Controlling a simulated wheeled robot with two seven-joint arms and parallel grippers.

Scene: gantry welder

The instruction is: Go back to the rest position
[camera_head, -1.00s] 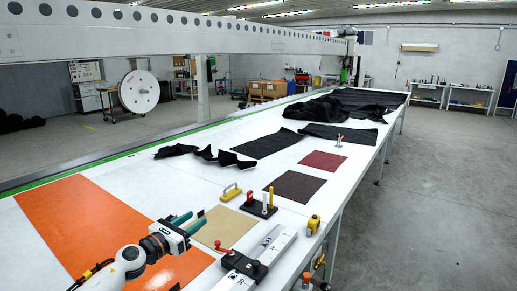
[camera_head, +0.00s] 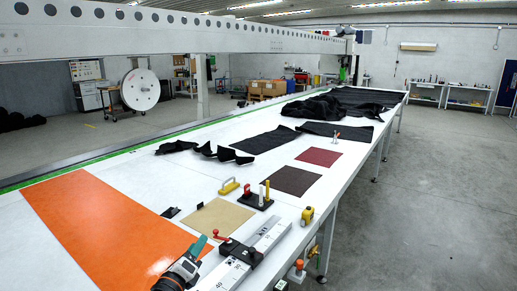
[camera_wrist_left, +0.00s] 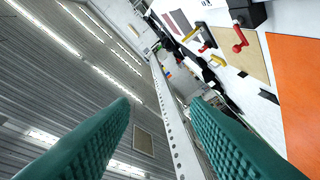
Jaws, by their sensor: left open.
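My left gripper (camera_head: 197,248) shows at the bottom of the head view, in front of the orange sheet's right side and left of the metal rail. In the left wrist view its two green ridged fingers (camera_wrist_left: 163,125) stand apart with nothing between them. That wrist view is tilted and looks past the table toward the ceiling and gantry beam. The orange sheet (camera_head: 105,225) lies flat on the white table (camera_head: 150,180). My right gripper is not in view.
A metal rail (camera_head: 262,240) with a black, red-handled clamp lies by the front edge. Near it are a tan sheet (camera_head: 217,217), a yellow-handled tool (camera_head: 229,186), a black stand (camera_head: 258,198) and a yellow tape measure (camera_head: 307,216). Black fabric (camera_head: 340,106) covers the far table.

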